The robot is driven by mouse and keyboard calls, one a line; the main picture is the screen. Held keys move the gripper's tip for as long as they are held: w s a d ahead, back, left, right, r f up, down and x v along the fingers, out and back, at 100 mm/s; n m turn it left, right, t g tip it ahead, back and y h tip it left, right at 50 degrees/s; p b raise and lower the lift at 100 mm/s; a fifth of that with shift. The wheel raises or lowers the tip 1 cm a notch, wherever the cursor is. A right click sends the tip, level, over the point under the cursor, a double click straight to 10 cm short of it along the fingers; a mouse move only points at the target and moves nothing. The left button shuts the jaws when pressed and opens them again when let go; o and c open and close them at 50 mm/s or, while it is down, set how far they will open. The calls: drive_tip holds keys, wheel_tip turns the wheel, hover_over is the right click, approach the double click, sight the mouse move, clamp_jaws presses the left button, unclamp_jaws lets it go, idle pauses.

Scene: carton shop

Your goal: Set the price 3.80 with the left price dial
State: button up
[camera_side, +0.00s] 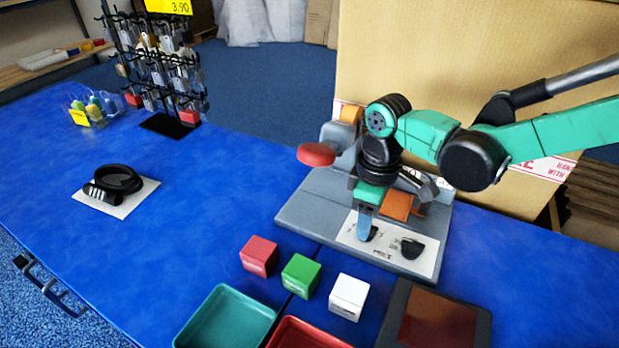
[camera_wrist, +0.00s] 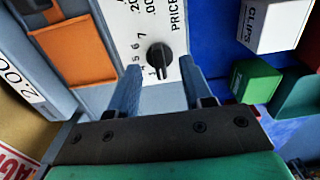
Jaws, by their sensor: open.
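The price machine (camera_side: 310,205) is a grey unit with a white dial panel (camera_side: 425,262) at its front. The left price dial (camera_side: 372,233) is a black knob partly hidden behind a blue finger of my gripper (camera_side: 365,222). In the wrist view a black dial knob (camera_wrist: 159,57) shows beyond and between the two fingertips of my gripper (camera_wrist: 160,72), with digits beside it. My gripper is open; whether a finger touches the knob I cannot tell. The right dial (camera_side: 411,248) stands free. A label reading 2.00 (camera_wrist: 18,88) shows at the wrist view's left edge.
A red (camera_side: 259,256), a green (camera_side: 301,275) and a white box (camera_side: 348,297) stand in front of the machine, near a teal tray (camera_side: 225,320). A yellow sign (camera_side: 169,6) at the back reads 3.90.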

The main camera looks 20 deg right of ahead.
drive_tip(key=shift+f, duration=0.55)
clamp_jaws()
drive_tip(key=shift+m, duration=2.9)
unclamp_jaws()
